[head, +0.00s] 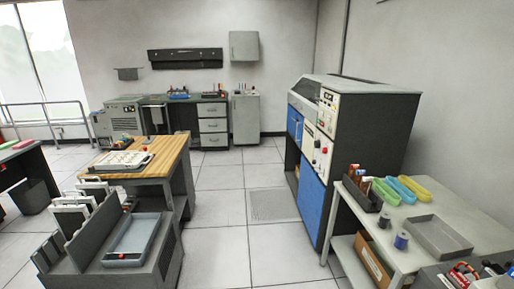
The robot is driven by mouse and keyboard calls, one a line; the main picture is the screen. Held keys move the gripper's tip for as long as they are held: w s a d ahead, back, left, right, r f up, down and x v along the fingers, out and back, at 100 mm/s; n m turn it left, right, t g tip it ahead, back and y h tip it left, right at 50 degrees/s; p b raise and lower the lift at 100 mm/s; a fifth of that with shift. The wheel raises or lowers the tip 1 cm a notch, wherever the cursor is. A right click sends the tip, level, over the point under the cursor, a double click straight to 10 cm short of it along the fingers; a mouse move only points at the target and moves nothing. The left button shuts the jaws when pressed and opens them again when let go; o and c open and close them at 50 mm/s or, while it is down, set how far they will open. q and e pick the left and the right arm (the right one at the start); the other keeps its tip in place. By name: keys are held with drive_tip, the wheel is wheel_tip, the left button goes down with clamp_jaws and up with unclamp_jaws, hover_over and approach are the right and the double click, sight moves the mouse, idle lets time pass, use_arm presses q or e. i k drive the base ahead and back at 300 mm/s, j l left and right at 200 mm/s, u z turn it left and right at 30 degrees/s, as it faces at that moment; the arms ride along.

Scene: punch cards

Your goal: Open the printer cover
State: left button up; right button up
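No label marks a printer. The most likely machine is the tall dark grey cabinet (370,135) with blue doors at the right, but I cannot be sure of this. Its sloped top section (306,92) shows a dark panel, and its front has a control panel with buttons and a red knob. A blue lower door (311,203) and a smaller blue door (295,124) appear shut. I cannot tell which part is a cover. Neither of my grippers is in view.
A wood-topped bench (172,152) stands left of centre, with a grey machine holding a tray (131,240) in front of it. A side table (470,222) with colored trays stands at the right. Tiled floor (222,215) is clear between. A desk (184,105) stands at the back wall.

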sight(306, 87)
drive_tip(key=i, duration=2.3)
drive_tip(key=i+j, duration=0.1)
drive_tip(key=i, duration=2.25)
drive_tip(key=l+z, duration=0.05)
drive_tip(key=l, duration=0.05)
